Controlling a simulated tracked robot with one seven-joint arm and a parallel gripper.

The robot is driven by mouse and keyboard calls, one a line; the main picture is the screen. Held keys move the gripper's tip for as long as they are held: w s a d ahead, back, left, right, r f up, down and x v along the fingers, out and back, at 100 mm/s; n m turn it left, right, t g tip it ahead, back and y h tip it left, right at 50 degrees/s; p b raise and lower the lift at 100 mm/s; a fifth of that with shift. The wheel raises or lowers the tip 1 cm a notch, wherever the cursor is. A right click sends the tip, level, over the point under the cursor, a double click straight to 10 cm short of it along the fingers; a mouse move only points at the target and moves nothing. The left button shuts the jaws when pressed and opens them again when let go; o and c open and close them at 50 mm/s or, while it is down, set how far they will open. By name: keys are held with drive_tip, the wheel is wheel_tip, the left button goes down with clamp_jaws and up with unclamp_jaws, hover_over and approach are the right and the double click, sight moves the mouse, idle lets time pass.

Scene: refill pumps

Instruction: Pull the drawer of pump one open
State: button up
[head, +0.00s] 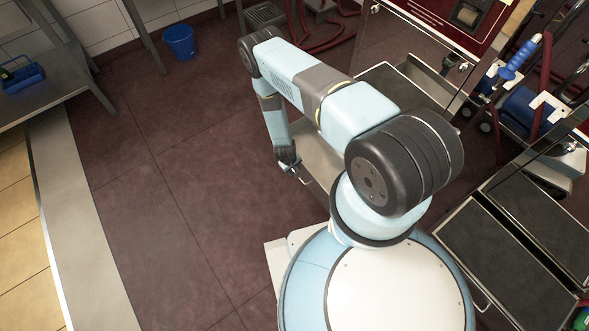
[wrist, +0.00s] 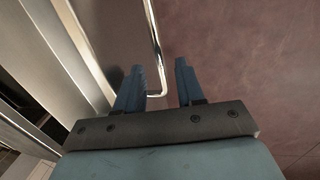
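A steel drawer front (head: 322,152) shows low in the head view, partly hidden behind my arm. In the wrist view, steel panels (wrist: 62,50) fill the left side. A shiny bar handle (wrist: 153,35) stands out from them and bends back towards the front at its near end. Its end also shows in the head view (head: 301,179). My gripper (wrist: 157,68) is open. Its two dark blue fingers lie either side of the handle, with a gap on the right-hand side. In the head view, my gripper (head: 287,163) is just left of the drawer front.
Dark floor tiles (head: 165,200) left of my gripper are clear. A second unit with a dark mat top (head: 495,255) and a handle stands at the right. A blue bucket (head: 179,41) stands by the back wall. A metal table (head: 40,95) is at the far left.

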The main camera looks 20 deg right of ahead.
wheel_tip(320, 180, up, 12)
drive_tip(key=a, duration=0.2)
drive_tip(key=shift+s+a, duration=0.2)
drive_tip(key=shift+s, duration=0.15)
drive_tip(key=shift+r, duration=0.1)
idle(0.4)
